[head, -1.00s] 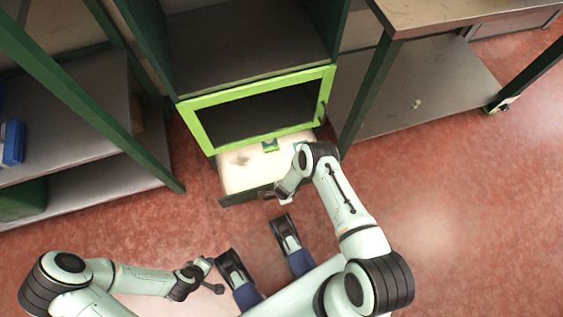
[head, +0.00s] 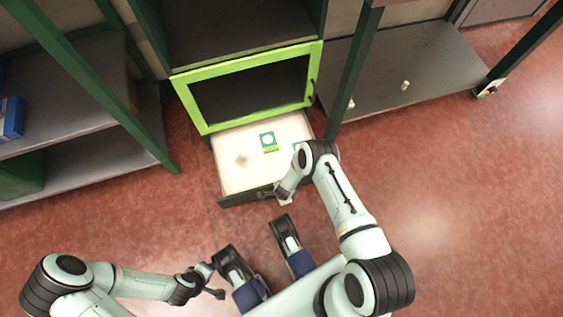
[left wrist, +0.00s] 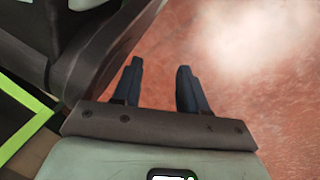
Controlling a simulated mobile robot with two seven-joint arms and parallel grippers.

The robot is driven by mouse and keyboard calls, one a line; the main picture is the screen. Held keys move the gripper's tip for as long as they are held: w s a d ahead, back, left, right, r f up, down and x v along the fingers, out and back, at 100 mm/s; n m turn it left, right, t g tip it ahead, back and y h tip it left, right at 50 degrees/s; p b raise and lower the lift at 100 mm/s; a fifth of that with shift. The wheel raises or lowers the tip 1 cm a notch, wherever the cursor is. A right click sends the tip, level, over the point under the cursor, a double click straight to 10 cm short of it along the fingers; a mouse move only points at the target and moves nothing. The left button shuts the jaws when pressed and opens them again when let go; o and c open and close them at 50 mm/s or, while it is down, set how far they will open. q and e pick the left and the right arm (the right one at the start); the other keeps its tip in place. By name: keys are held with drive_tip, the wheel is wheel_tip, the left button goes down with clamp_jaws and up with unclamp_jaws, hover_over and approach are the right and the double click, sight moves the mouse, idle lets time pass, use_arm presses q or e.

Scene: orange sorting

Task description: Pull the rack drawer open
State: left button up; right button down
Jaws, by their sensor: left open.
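The rack drawer (head: 238,173) stands pulled out below a bright green frame in the head view. It has a pale inside and a dark front panel (head: 234,200). A green card with a white disc (head: 268,142) lies in it, and part of another green patch shows beside my arm. My right gripper (head: 281,193) is at the drawer front, right of its middle; its jaws are too small and covered to read. My left gripper (head: 214,282) is away from the drawer at lower left; in the left wrist view (left wrist: 160,66) its fingers are apart with nothing between them.
The green-framed panel (head: 187,103) sits above the drawer on the rack. Grey shelving (head: 75,150) stands on the left, and a low shelf (head: 400,65) with small pale bits is on the right. Red floor is clear at the right.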

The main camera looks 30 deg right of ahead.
drive_tip(key=shift+d, duration=0.1)
drive_tip(key=c, duration=1.1)
unclamp_jaws()
use_arm(q)
drive_tip(key=w+r+t+p, duration=0.2)
drive_tip(key=w+r+p, duration=0.1)
drive_tip(key=w+r, duration=0.2)
drive_tip(key=s+d+r+g+p, duration=0.1)
drive_tip(key=s+d+r+p, duration=0.1)
drive_tip(key=s+d, duration=0.1)
drive_tip(key=shift+s+r+m+g+h, duration=0.3)
drive_tip(key=shift+s+r, duration=0.1)
drive_tip(key=shift+s, duration=0.25)
use_arm(e)
drive_tip(key=r, duration=0.4)
drive_tip(key=s+r, duration=0.1)
drive_tip(key=r, duration=0.3)
drive_tip(key=s+r, duration=0.1)
drive_tip(key=r, duration=0.4)
drive_tip(key=shift+s+a+r, duration=0.1)
drive_tip(key=shift+s+a, duration=0.15)
drive_tip(key=shift+a, duration=0.1)
